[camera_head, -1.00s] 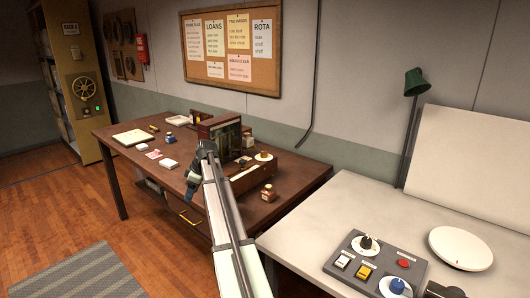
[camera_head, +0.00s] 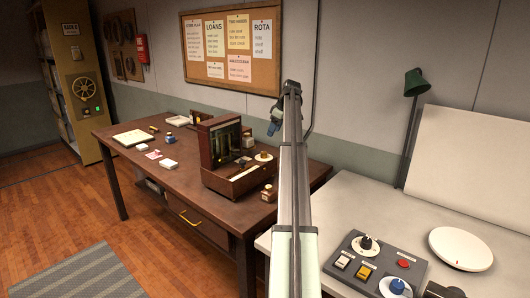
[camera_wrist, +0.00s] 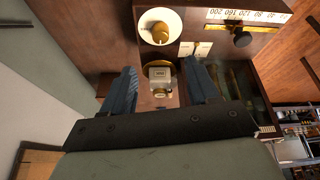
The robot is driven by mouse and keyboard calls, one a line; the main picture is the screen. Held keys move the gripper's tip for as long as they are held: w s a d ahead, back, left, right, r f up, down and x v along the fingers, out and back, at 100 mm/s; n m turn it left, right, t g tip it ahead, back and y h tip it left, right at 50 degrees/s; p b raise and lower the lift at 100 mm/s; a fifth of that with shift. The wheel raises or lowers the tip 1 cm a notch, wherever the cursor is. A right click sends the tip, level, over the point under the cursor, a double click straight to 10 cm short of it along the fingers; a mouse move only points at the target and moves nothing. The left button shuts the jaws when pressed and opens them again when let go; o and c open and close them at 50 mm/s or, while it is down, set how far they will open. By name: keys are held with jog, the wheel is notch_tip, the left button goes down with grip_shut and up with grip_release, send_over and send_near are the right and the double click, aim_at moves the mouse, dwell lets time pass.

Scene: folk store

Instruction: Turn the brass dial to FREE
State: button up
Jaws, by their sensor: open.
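The brass dial (camera_wrist: 160,33) is a brass knob on a round white plate, at the top of the wrist view. In the head view the brass dial (camera_head: 264,155) sits on top of the low front part of a wooden cabinet (camera_head: 220,146). No FREE mark is readable, so I cannot tell its setting. My gripper (camera_head: 272,128) is raised over the right part of the brown table, apart from the dial. In the wrist view its blue fingers (camera_wrist: 160,82) are spread, and the dial lies beyond them. Nothing is held.
A small jar (camera_wrist: 160,74) shows between the fingers in the wrist view. A black knob (camera_wrist: 242,38) stands by a numbered scale on the cabinet. The brown table (camera_head: 130,165) holds several small items. A grey control panel (camera_head: 345,262) lies on the white desk at right.

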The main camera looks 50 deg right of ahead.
aim_at(264, 152)
jog(key=x, duration=1.3)
jog(key=shift+f, duration=0.1)
jog(key=shift+c, duration=0.4)
jog(key=c, duration=1)
jog(key=shift+o, duration=0.2)
